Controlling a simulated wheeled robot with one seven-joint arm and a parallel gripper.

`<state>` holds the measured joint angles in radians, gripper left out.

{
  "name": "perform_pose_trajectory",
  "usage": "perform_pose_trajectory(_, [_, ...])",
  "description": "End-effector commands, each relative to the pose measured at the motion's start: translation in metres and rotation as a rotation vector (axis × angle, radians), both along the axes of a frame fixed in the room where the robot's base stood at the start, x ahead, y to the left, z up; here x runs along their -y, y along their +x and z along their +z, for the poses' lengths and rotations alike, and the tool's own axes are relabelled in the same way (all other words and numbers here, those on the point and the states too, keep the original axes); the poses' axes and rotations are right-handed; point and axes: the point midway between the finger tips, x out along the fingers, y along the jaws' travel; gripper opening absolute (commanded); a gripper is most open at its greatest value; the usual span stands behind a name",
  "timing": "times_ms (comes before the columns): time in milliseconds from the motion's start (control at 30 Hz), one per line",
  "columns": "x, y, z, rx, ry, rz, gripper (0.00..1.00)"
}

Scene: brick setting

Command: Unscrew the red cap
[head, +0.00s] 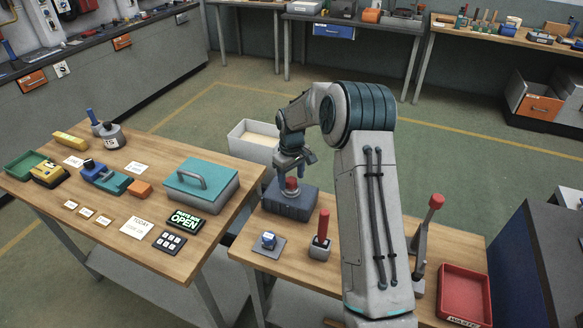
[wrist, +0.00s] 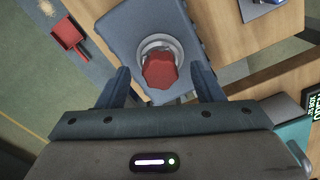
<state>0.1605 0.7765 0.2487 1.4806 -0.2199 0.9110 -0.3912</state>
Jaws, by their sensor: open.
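The red cap (head: 291,184) sits on top of a dark blue-grey box (head: 290,205) at the back of the right-hand table. In the wrist view the red cap (wrist: 160,70) is faceted and sits in a pale metal collar (wrist: 147,45) on the box (wrist: 120,22). My gripper (head: 293,168) is right above the cap in the head view. In the wrist view my gripper's two fingers (wrist: 162,82) are spread apart, one on each side of the cap, with visible gaps. Nothing is held. Contact height is hard to judge.
Beside the box, a blue part on a grey plate (head: 268,243) and a red-handled block (head: 320,246) stand in front. A red-topped lever (head: 430,215) and a red tray (head: 465,293) are on the right. A teal-lidded case (head: 202,183) stands on the left table.

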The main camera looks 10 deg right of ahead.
Motion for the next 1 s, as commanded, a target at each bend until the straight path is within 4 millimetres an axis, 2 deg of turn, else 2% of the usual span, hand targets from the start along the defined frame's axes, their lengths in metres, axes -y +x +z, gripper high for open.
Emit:
perform_pose_trajectory(267, [0.0000,-0.0001,-0.0027,0.000,0.000,0.000,0.61])
perform_pose_trajectory(300, [0.0000,-0.0001,-0.0026,0.000,0.000,0.000,0.58])
perform_pose_trajectory(467, [0.0000,-0.0001,-0.0024,0.000,0.000,0.000,0.13])
perform_pose_trajectory(500, [-0.0001,-0.0002,-0.0024,0.000,0.000,0.000,0.11])
perform_pose_trajectory(533, [-0.0001,-0.0002,-0.0024,0.000,0.000,0.000,0.11])
perform_pose_trajectory(567, [-0.0001,-0.0002,-0.0024,0.000,0.000,0.000,0.26])
perform_pose_trajectory(633, [0.0000,-0.0002,-0.0023,0.000,0.000,-0.001,0.07])
perform_pose_trajectory(833, [0.0005,-0.0002,-0.0019,-0.001,0.001,0.068,0.07])
perform_pose_trajectory(1000, [0.0008,0.0002,-0.0011,-0.001,0.002,0.286,0.07])
